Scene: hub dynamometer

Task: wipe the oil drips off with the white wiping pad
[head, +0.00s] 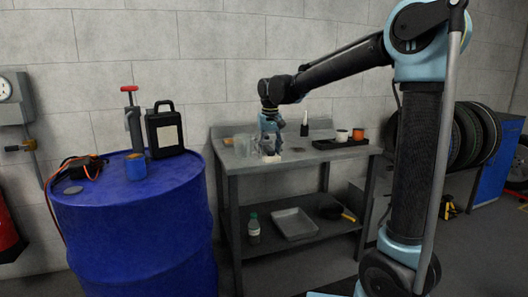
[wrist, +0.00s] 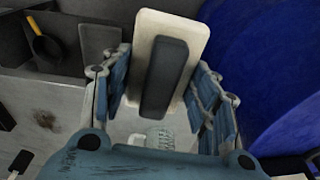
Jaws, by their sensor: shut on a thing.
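My gripper (head: 270,138) is over the grey metal bench (head: 340,153). In the wrist view my gripper (wrist: 160,88) is shut on the dark handle of the white wiping pad (wrist: 148,28). The pad shows as a small pale patch (head: 271,158) below the fingers in the head view; I cannot tell whether it touches the top. A brownish oil drip (wrist: 45,119) lies on the bench at left in the wrist view, away from the pad. A dark spot (head: 297,149) shows right of the gripper in the head view.
Clear glassware (head: 241,145) stands left of my gripper. A dark tray (head: 340,143) with cups and a dark bottle (head: 304,130) are to the right. A blue drum (head: 135,225) stands beside the bench. The lower shelf holds a grey tray (head: 294,223) and a bottle (head: 253,228).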

